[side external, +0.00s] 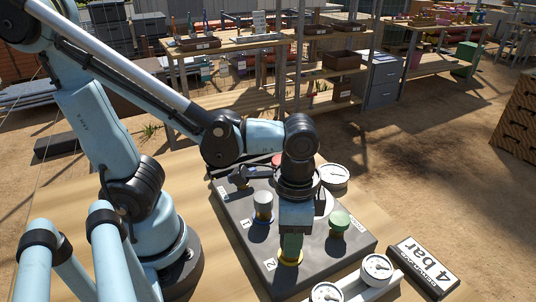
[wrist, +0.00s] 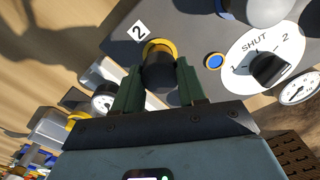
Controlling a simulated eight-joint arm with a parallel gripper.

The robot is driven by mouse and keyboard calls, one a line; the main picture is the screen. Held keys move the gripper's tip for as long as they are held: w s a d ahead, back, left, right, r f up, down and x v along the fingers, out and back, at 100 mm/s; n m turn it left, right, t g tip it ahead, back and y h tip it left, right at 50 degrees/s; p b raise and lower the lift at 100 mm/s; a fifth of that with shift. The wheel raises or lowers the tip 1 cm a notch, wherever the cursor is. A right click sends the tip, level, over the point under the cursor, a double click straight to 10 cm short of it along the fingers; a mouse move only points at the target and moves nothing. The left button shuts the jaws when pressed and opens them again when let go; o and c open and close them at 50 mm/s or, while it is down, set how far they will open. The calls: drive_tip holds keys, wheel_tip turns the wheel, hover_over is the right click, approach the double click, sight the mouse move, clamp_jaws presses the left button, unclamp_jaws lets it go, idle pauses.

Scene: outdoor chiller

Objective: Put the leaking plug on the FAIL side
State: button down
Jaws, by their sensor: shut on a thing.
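My gripper (side external: 291,245) points down at the position marked 2 on the dark block (side external: 262,262). Its green fingers are shut on a dark round plug (wrist: 158,76), one finger on each side, as the wrist view shows. A yellow ring (wrist: 160,46) lies around the plug's base, by the white 2 label (wrist: 140,31). The plug looks upright; I cannot tell whether it is seated or slightly lifted. A grey plug (side external: 263,202) on a blue base stands at position 1. No leak and no readable FAIL mark show.
A green knob (side external: 339,220) stands right of my gripper. A white dial marked SHUT (wrist: 250,62) with a black handle is close by. Gauges (side external: 377,267) sit on a pale rack at the front right, beside a "4 bar" sign (side external: 425,266). A red knob (side external: 277,159) is at the back.

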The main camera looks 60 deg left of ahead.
drive_tip(key=shift+r, duration=0.65)
drive_tip(key=shift+r, duration=2.6)
drive_tip(key=c, duration=1.3)
unclamp_jaws()
clamp_jaws()
